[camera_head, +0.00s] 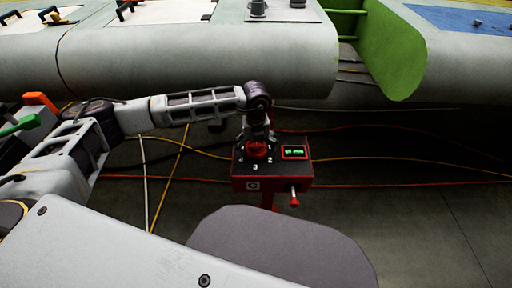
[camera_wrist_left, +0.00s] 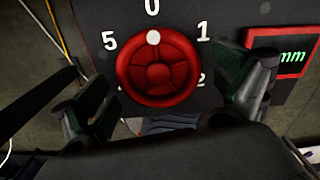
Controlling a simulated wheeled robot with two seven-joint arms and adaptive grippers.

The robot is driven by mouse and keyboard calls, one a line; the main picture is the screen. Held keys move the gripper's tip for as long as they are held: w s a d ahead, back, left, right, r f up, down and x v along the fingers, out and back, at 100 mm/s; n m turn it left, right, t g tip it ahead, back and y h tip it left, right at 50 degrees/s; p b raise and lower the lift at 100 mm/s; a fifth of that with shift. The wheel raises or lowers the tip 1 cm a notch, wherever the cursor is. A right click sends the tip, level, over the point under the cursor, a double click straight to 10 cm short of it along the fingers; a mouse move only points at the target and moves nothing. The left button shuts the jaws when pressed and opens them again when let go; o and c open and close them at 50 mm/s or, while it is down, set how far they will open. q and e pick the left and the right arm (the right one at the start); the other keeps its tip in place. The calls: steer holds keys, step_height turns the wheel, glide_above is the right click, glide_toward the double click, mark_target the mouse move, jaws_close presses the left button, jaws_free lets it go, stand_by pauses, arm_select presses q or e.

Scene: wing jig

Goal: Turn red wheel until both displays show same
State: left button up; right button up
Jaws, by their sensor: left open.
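The red wheel (camera_head: 257,149) sits on the dark top of a red control box (camera_head: 272,184). In the left wrist view the wheel (camera_wrist_left: 157,76) has a white dot at its rim under the 0; 5, 1 and part of a 2 show around it. A red-framed display (camera_head: 294,152) with green characters is right of the wheel; in the left wrist view the display (camera_wrist_left: 292,57) is cut off and shows "mm". No second display can be made out. My left gripper (camera_wrist_left: 172,88) is open, with a finger on either side of the wheel; contact cannot be told.
A red-tipped lever (camera_head: 294,198) sticks out from the box front. Cables (camera_head: 400,160) run across the floor around the box. A large grey wing structure (camera_head: 190,60) with a green rib (camera_head: 390,50) spans the back, behind my left arm.

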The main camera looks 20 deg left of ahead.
arm_select(q)
steer(key=c, duration=1)
arm_select(e)
steer(key=shift+w+r, duration=0.1)
steer(key=shift+w, duration=0.35)
arm_select(q)
steer(key=shift+m, duration=0.3)
steer(key=shift+c, duration=0.2)
